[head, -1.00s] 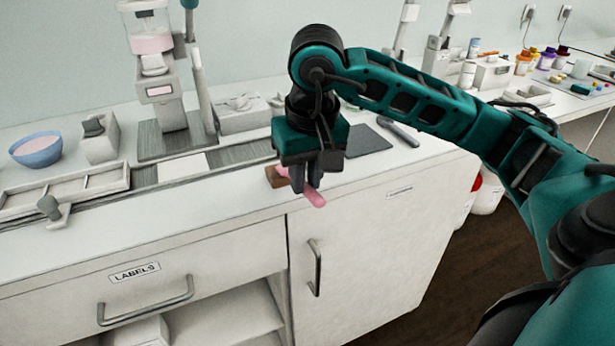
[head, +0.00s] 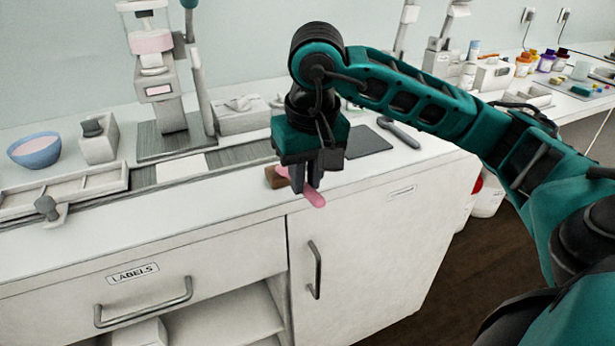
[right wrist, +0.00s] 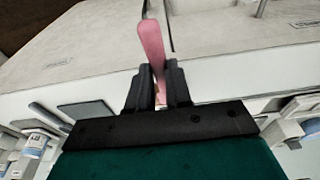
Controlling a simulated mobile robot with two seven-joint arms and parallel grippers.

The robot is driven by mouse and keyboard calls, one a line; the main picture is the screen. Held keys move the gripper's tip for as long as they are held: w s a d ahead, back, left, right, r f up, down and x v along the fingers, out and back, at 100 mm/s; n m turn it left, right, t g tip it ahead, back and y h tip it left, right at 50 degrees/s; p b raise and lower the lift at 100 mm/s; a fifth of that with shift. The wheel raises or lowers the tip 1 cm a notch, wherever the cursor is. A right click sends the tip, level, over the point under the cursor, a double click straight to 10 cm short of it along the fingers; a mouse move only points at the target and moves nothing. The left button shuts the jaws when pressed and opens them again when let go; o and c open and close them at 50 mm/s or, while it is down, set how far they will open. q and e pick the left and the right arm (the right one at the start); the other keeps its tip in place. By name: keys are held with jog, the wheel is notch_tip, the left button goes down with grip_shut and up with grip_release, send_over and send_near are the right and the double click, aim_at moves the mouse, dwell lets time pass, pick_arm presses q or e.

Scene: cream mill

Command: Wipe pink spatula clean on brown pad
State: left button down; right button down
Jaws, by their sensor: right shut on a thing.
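The pink spatula (head: 315,197) is held in my right gripper (head: 308,187), with one end sticking out toward the front edge of the counter. In the right wrist view the spatula (right wrist: 151,45) stands out between the two dark fingers of the gripper (right wrist: 158,85), which are shut on it. The brown pad (head: 275,178) lies on the counter just left of and behind the fingers, partly hidden by them. The spatula's far end reaches over the pad; I cannot tell whether it touches. My left gripper is not in view.
A dark grey mat (head: 368,141) and a dark-handled tool (head: 398,132) lie right of the gripper. A grey machine (head: 170,95) stands at the back left, with a blue bowl (head: 36,150) and a sectioned tray (head: 70,190) further left. The counter's front strip is clear.

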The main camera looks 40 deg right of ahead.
jog(key=shift+s, duration=0.15)
jog(key=shift+s+a, duration=0.15)
jog(key=shift+s, duration=0.5)
jog(key=shift+w+b, duration=0.35)
jog(key=shift+w, duration=0.45)
jog(key=shift+r, duration=0.1)
jog(key=shift+r+p, duration=2.05)
jog(key=shift+r, duration=0.9)
jog(key=shift+d+f, duration=0.1)
jog(key=shift+d, duration=0.1)
